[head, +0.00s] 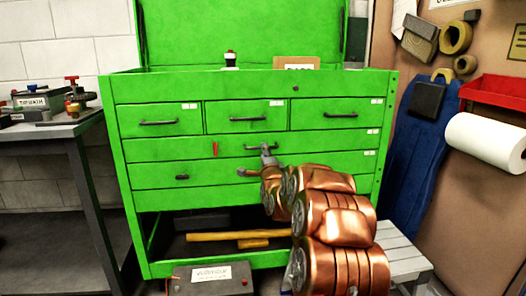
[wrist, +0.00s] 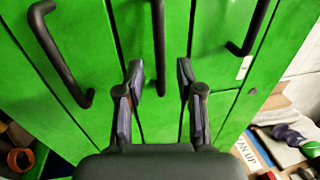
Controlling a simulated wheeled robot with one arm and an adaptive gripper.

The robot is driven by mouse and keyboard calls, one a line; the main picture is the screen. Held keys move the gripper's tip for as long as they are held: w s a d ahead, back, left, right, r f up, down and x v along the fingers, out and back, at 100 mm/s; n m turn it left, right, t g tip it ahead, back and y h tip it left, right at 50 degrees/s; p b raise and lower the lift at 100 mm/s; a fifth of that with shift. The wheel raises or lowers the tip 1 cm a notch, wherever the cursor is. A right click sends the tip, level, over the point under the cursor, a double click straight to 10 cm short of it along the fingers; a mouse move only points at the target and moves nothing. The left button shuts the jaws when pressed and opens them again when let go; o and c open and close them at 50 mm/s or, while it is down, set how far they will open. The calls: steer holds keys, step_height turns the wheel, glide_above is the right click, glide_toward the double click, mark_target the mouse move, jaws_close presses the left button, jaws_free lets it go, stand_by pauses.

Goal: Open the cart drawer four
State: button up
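The green cart (head: 240,85) stands ahead with three small drawers in its top row and wide drawers below. The wide drawer under that row (head: 330,142) appears closed, with a dark bar handle (head: 250,148) near its middle. My gripper (head: 258,163) is at the cart front, its upper finger overlapping this handle in the head view. In the wrist view my gripper (wrist: 158,78) is open, its two fingers apart. The end of the middle dark handle (wrist: 159,45) lies between the fingers in the picture; contact cannot be told. My arm hides part of the lower drawers. The drawer labels are too small to read.
A workbench (head: 60,130) with a labelled battery-like box (head: 42,100) stands left. A grey box (head: 212,278) lies on the floor in front. A yellow-handled tool (head: 225,236) lies in the cart's open bottom. A grey step stool (head: 400,250) and a paper roll (head: 485,142) are at right.

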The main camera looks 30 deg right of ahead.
steer(key=shift+b+x, duration=0.45)
steer(key=shift+x, duration=1.45)
jaws_close()
